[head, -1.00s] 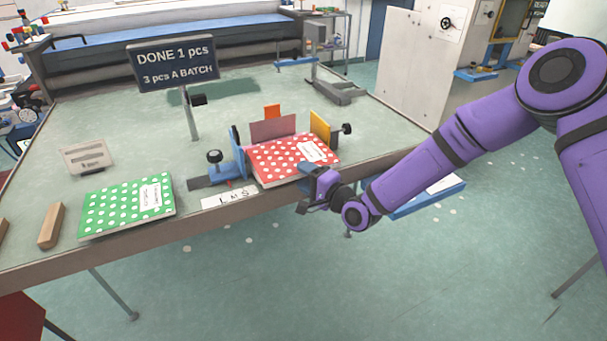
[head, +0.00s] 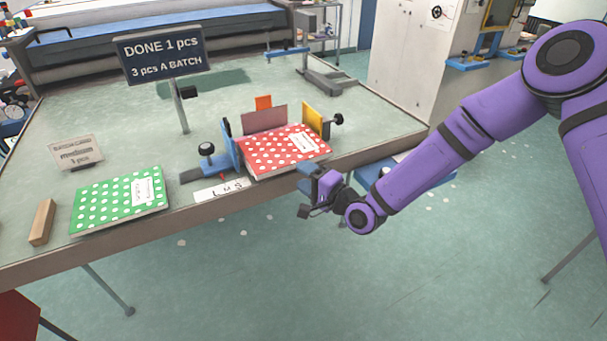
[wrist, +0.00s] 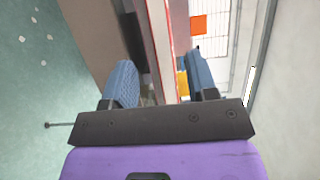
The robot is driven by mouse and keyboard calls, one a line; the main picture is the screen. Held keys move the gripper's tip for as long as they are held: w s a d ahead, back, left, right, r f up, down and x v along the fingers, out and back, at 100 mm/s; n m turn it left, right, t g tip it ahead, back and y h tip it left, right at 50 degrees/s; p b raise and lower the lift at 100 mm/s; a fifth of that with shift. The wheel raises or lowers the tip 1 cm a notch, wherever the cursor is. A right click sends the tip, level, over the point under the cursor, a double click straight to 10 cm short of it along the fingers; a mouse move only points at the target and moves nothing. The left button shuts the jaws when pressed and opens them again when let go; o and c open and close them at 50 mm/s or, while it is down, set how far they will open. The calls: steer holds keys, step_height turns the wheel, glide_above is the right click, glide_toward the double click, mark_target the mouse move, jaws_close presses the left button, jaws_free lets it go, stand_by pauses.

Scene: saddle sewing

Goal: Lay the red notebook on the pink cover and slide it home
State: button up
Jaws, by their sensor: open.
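The red notebook (head: 283,152) with white dots and a white label lies flat in the blue fixture (head: 229,152) near the table's front edge. A pink panel (head: 265,118) stands upright along its back side; I cannot tell whether any pink lies under the notebook. My gripper (head: 308,187) is open at the table's front edge, just in front of the notebook and apart from its top. In the wrist view the two blue fingers (wrist: 161,80) are spread, with the notebook's red and white edge (wrist: 160,40) ahead between them. Nothing is held.
A yellow plate (head: 315,119) and an orange tab (head: 263,102) stand by the fixture. A green dotted notebook (head: 105,203), a wooden block (head: 42,222) and a small sign (head: 76,152) are at left. A post sign (head: 163,53) reads "DONE 1 pcs".

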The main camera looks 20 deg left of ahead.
steer(key=shift+s+d, duration=1.1)
steer(key=shift+d, duration=0.25)
steer(key=w+d+r+n+t+h, duration=0.1)
steer(key=w+d+r+n+h, duration=0.3)
steer(key=d, duration=0.3)
steer(key=w+d+r+n+h, duration=0.1)
steer(key=w+d+r+h, duration=0.25)
steer(key=d+r, duration=0.3)
steer(key=s+d+r+t+h, duration=0.1)
steer(key=d+r+h, duration=0.2)
steer(key=d+r, duration=0.35)
steer(key=d+r+h, duration=0.3)
steer(key=d, duration=0.7)
steer(key=s+d+r+h, duration=0.2)
steer(key=s+d+r, duration=0.2)
steer(key=s+d, duration=0.25)
steer(key=s+d+r+h, duration=0.1)
steer(key=s+d+r, duration=0.4)
steer(key=d, duration=0.3)
steer(key=s+d+r+g, duration=0.1)
steer(key=s+d, duration=0.2)
steer(key=s, duration=0.4)
steer(key=s+d+r+m+g, duration=0.1)
steer(key=s+d, duration=0.2)
steer(key=s, duration=0.5)
steer(key=shift+s+d+g, duration=0.15)
steer(key=shift+g, duration=0.15)
